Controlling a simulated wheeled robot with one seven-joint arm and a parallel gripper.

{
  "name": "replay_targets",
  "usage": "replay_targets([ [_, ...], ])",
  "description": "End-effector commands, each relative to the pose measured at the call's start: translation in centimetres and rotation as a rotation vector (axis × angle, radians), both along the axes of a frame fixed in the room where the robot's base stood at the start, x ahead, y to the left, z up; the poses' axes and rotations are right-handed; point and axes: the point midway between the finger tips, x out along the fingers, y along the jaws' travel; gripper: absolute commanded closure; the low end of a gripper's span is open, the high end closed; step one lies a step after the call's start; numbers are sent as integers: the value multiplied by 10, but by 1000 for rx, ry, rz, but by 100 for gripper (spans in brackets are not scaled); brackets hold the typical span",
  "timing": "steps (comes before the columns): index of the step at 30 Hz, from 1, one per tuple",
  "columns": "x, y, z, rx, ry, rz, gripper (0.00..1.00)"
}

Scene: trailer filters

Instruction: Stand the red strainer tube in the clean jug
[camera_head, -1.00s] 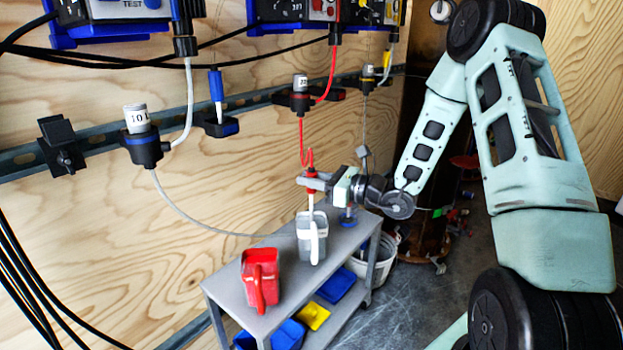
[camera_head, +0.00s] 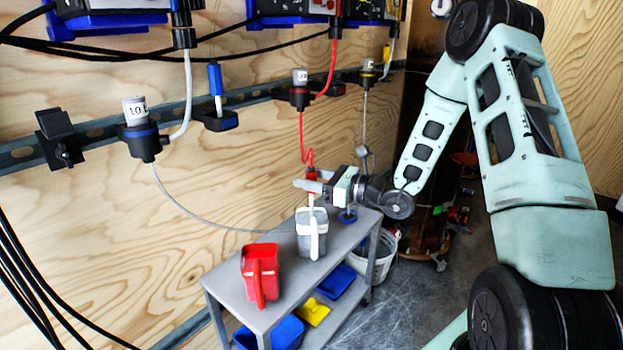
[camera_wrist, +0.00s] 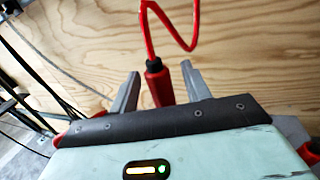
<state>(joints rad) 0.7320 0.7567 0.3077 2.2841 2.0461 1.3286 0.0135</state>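The red strainer tube (camera_head: 311,178) hangs upright on a red coiled hose, with a pale lower part that runs down into the mouth of the grey jug (camera_head: 306,242). How deep its end sits is hidden by the jug wall. The jug stands on the cart top, its pale handle towards the camera. My gripper (camera_head: 309,186) is above the jug, its fingers either side of the tube. In the wrist view, the red tube (camera_wrist: 158,85) stands between the spread fingers (camera_wrist: 160,80), with a gap showing on each side.
A red jug (camera_head: 259,275) stands nearer on the grey cart (camera_head: 230,291). Blue and yellow trays (camera_head: 313,312) lie on the lower shelf. Wall-mounted holders, hoses and black cables line the plywood wall.

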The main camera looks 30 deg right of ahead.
Motion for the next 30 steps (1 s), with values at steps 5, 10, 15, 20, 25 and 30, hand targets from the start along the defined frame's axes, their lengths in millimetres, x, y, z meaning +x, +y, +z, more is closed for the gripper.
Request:
replay_targets([
  [5, 0, 0, 0, 0, 0, 0, 53],
  [10, -4, -3, 0, 0, 2, -1, 53],
  [15, -25, -18, 2, 1, 3, -5, 53],
  [20, -56, -39, 2, 1, 4, -7, 53],
  [25, -90, -61, 2, 1, 4, -6, 53],
  [30, -120, -79, 1, 0, 2, -5, 53],
])
